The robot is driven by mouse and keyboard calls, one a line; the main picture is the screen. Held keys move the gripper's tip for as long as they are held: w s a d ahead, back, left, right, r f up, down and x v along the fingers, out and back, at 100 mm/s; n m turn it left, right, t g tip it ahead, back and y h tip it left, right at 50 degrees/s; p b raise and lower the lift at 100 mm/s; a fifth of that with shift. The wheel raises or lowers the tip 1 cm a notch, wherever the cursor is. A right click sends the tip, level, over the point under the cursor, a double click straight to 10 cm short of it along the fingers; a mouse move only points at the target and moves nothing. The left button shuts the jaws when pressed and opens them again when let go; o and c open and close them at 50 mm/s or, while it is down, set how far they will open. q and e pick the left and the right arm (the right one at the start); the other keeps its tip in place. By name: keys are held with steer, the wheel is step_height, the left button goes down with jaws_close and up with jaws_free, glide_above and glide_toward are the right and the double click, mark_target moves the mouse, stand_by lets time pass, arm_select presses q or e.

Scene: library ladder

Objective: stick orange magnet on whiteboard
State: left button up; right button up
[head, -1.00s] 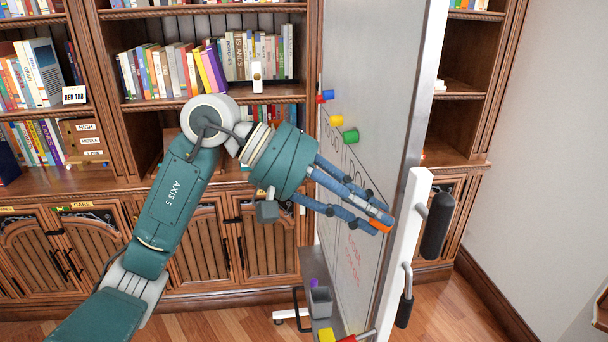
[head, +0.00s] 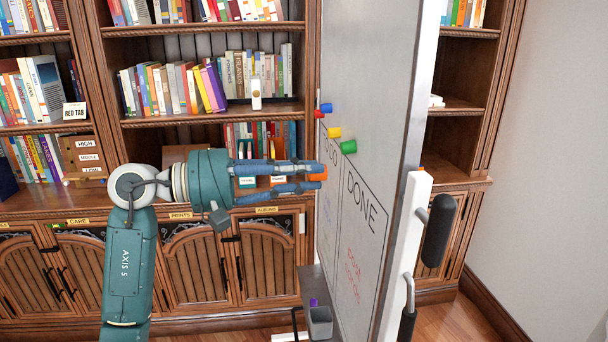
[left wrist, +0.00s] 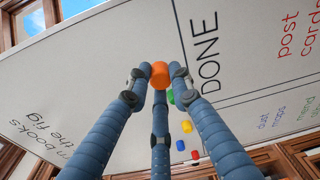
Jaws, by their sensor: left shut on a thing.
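The orange magnet (head: 318,175) is held at the fingertips of my left gripper (head: 312,177), at the left edge of the whiteboard (head: 372,120) in the head view. The board is seen at a steep angle there, with "DONE" written on it. In the left wrist view the magnet (left wrist: 159,75) sits between the fingertips of the left gripper (left wrist: 160,80), in front of the board (left wrist: 110,60) near the line beside "DONE". I cannot tell whether it touches the board. My right gripper is not in view.
Blue (head: 326,108), yellow (head: 334,132) and green (head: 348,147) magnets are on the board. A tray (head: 310,280) with a grey cup (head: 320,322) is at its lower edge. Bookshelves (head: 210,110) stand behind my arm.

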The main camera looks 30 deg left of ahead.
arm_select(q)
steer(key=shift+f+m+b, duration=0.25)
steer(key=shift+m+b, duration=0.05)
steer(key=shift+b, duration=0.45)
steer(key=shift+w+d+r+h, duration=0.1)
steer(key=shift+w+h, duration=0.05)
steer(key=shift+h, duration=0.15)
steer(key=shift+s+d+x, duration=0.1)
steer(key=shift+s+x, duration=0.05)
steer(key=shift+x, duration=1.9)
steer(key=shift+s+d+x, duration=0.15)
steer(key=shift+x, duration=1.95)
steer(key=shift+r, duration=0.15)
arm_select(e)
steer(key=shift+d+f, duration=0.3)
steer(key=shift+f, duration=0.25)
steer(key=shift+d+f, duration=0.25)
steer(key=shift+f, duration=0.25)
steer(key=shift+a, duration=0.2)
arm_select(q)
steer(key=o, duration=1.1)
